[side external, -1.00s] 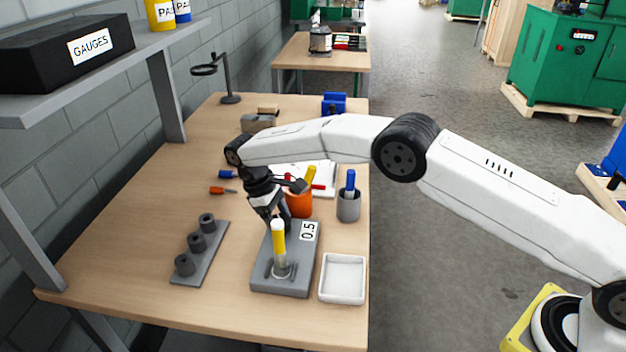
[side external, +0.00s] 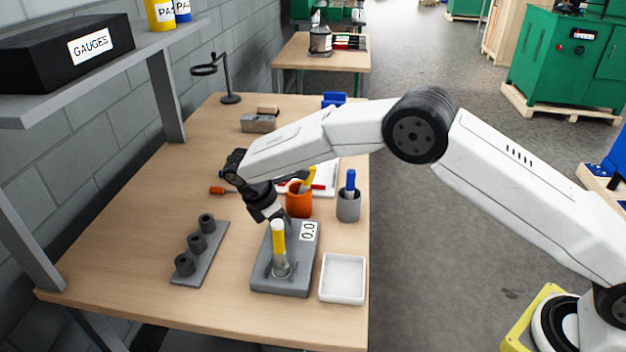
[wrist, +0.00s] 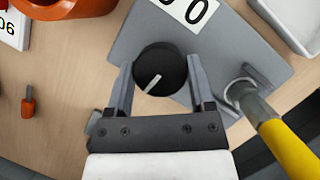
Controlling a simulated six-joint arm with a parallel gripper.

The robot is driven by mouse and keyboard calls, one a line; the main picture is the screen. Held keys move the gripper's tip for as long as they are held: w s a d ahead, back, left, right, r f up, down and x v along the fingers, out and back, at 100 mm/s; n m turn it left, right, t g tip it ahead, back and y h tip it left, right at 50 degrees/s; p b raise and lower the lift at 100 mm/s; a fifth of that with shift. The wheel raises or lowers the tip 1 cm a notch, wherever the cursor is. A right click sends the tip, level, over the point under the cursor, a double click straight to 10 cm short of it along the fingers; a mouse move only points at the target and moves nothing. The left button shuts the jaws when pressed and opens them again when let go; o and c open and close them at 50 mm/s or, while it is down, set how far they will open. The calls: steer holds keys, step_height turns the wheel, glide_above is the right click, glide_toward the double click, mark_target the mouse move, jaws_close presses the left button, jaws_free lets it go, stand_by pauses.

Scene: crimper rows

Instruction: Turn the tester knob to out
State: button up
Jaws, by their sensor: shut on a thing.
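The tester is a grey block (side external: 302,262) near the front of the bench, with a white display (side external: 309,230) reading 0.0. Its round black knob (wrist: 160,68) shows in the wrist view, with a white pointer line toward the lower left of that picture. My gripper (wrist: 161,72) is shut on the knob, one finger on each side of it. In the side view my gripper and the yellow-handled tool hide the knob. That yellow-handled tool (side external: 278,234) stands upright in the tester, in front of my gripper; its handle also shows in the wrist view (wrist: 290,148).
A white tray (side external: 343,297) lies to the right of the tester. A grey strip with black cylinders (side external: 212,251) lies to the left. An orange cup (side external: 298,204) and a grey cup with a blue marker (side external: 348,208) stand behind. The front left bench is clear.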

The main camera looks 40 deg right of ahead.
steer(key=shift+n, duration=0.5)
steer(key=o, duration=1.2)
steer(key=shift+r, duration=0.1)
steer(key=shift+v, duration=3.8)
steer(key=shift+s+d, duration=0.1)
steer(key=shift+s, duration=0.1)
